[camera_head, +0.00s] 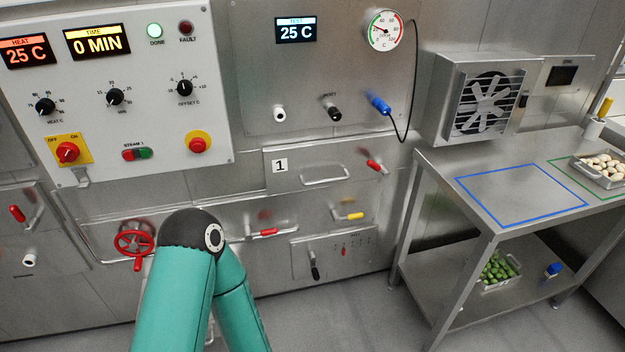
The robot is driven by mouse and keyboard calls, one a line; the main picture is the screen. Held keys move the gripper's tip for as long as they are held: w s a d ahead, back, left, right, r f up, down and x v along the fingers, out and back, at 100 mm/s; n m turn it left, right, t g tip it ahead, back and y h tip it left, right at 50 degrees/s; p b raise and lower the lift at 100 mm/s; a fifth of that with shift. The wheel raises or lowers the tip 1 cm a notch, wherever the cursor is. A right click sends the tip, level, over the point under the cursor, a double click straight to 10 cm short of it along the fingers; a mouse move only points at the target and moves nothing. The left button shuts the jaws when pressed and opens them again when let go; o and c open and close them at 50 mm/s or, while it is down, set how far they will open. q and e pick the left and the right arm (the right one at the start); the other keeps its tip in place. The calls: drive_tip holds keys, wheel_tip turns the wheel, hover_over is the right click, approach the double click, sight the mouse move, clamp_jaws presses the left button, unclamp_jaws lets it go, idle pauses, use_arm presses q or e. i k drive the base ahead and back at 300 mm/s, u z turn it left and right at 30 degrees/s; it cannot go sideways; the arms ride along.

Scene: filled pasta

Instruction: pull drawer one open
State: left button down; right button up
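Drawer one (300,157) is a flat metal front in the steel wall, marked with a white "1" label (280,166). Its metal bar handle (325,174) is on the lower middle of the front, and a red-gripped lever (374,165) sits at its right end. The front looks flush with the wall, so the drawer appears closed. A teal arm of mine with a dark elbow joint rises at the lower left, left of and below the drawer. Neither gripper shows in this view.
A control panel (215,95) with dials fills the upper left. A red handwheel (134,242), a red lever (262,233) and a yellow lever (350,216) jut out lower down. A steel table (450,180) stands right of the drawer; the floor before the drawer looks free.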

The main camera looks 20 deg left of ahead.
sight(305, 165)
drive_tip(key=u, duration=0.35)
drive_tip(key=i, duration=0.8)
drive_tip(key=u, duration=0.55)
drive_tip(key=i, duration=0.45)
drive_tip(key=z, duration=0.3)
